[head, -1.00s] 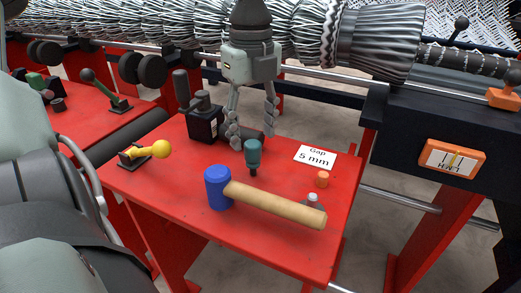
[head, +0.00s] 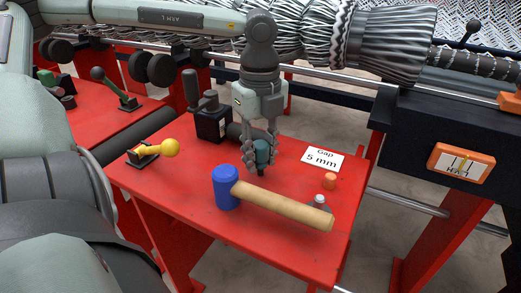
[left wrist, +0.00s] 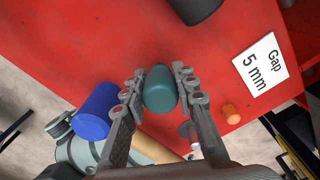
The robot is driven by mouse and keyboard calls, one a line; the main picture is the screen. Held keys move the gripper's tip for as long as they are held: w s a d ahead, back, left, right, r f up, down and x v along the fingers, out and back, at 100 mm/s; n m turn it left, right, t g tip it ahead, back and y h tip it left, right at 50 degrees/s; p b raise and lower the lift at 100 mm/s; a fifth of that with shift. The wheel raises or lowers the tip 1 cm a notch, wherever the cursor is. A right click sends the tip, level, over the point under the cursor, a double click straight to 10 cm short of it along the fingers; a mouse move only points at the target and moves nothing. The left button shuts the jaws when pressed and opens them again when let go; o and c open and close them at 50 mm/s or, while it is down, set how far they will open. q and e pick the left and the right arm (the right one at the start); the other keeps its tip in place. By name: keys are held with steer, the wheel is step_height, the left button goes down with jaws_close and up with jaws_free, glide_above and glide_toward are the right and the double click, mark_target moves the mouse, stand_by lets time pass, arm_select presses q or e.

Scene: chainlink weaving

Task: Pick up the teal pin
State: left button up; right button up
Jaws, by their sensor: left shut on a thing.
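The teal pin (head: 262,153) stands on the red table, with its teal head between the fingers of my left gripper (head: 262,160). The left gripper comes down from above and is shut on the pin. In the left wrist view the teal pin (left wrist: 160,90) sits between the two fingertips (left wrist: 159,91), with a finger against each side. The pin's lower part is mostly hidden in the head view, so I cannot tell whether it touches the table. My right gripper is not in view.
A mallet with a blue head (head: 226,187) and wooden handle (head: 285,206) lies just in front of the pin. A yellow-knobbed lever (head: 168,148), a black crank block (head: 212,122), a "Gap 5 mm" card (head: 322,157) and an orange piece (head: 329,181) are on the red table (head: 190,195).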

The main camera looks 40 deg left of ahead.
arm_select(q)
jaws_close()
steer(key=shift+r, duration=0.1)
